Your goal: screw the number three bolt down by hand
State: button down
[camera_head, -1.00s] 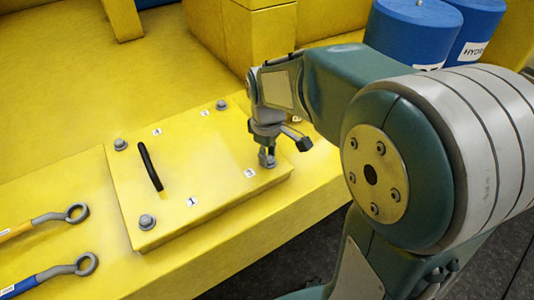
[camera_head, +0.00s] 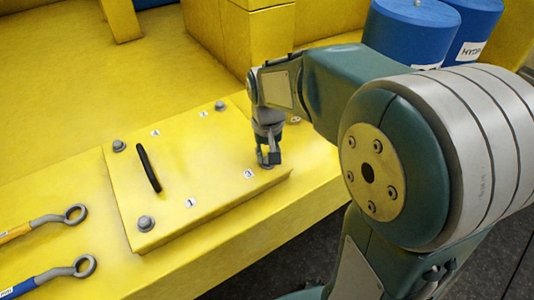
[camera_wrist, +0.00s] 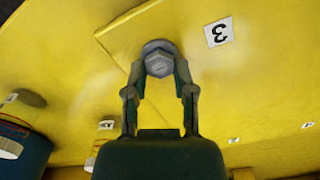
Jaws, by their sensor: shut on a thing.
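The number three bolt (camera_wrist: 159,64) is a grey hex-head bolt with a round flange at the plate's corner, beside the white "3" label (camera_wrist: 218,32). That label also shows in the head view (camera_head: 249,174). My gripper (camera_wrist: 160,74) has a finger on each side of the bolt head and is shut on it. In the head view my gripper (camera_head: 267,160) points down over the near right corner of the yellow cover plate (camera_head: 200,165) and largely hides the bolt. The bolt's shank is not visible.
Grey bolts stand at the other corners: one near "1" (camera_head: 146,223), one at the left (camera_head: 119,145), one at the back (camera_head: 220,106). A black handle (camera_head: 148,168) rises from the plate. Two ring wrenches (camera_head: 75,214) (camera_head: 84,266) lie left. Blue drums (camera_head: 415,35) stand behind my arm.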

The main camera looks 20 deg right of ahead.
jog(key=shift+m, duration=0.6)
jog(key=shift+c, duration=2.2)
grip_release()
notch_tip(320, 180, up, 12)
jog(key=s+f+n+t, duration=0.2)
jog(key=s+t, duration=0.3)
jog(key=s, duration=1)
jog(key=shift+s+f+n+t, duration=0.3)
jog(key=shift+s+f, duration=0.05)
jog(key=shift+f, duration=0.4)
